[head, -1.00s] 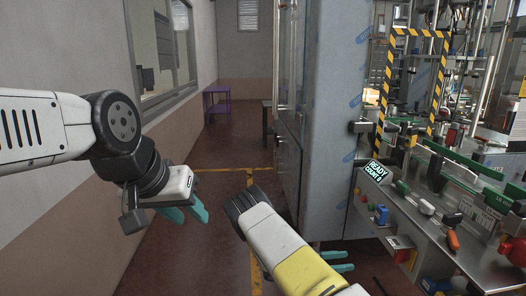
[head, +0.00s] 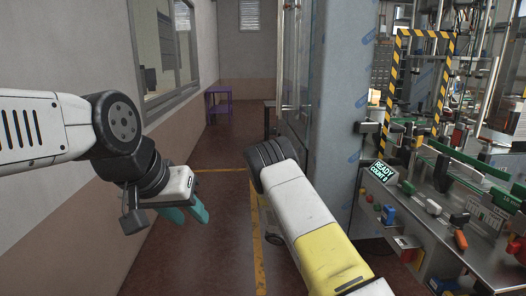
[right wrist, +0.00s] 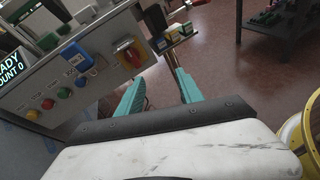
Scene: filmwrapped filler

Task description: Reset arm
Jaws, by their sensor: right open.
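My left gripper (head: 190,213) hangs in the left half of the head view, over bare floor beside the wall. Its two teal fingers point down and right, with a gap between them and nothing held. My right arm (head: 310,220) reaches up from the bottom of the head view, its gripper hidden there. In the right wrist view my right gripper (right wrist: 157,88) shows two teal fingers spread apart, empty, with floor and the machine's panel beyond them.
The filling machine's control panel (head: 410,220), with coloured buttons and a "READY COUNT 0" display (head: 380,172), stands at right. A grey cabinet (head: 345,110) stands beyond my right arm. A purple table (head: 218,102) is far back. The floor aisle (head: 210,250) is clear.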

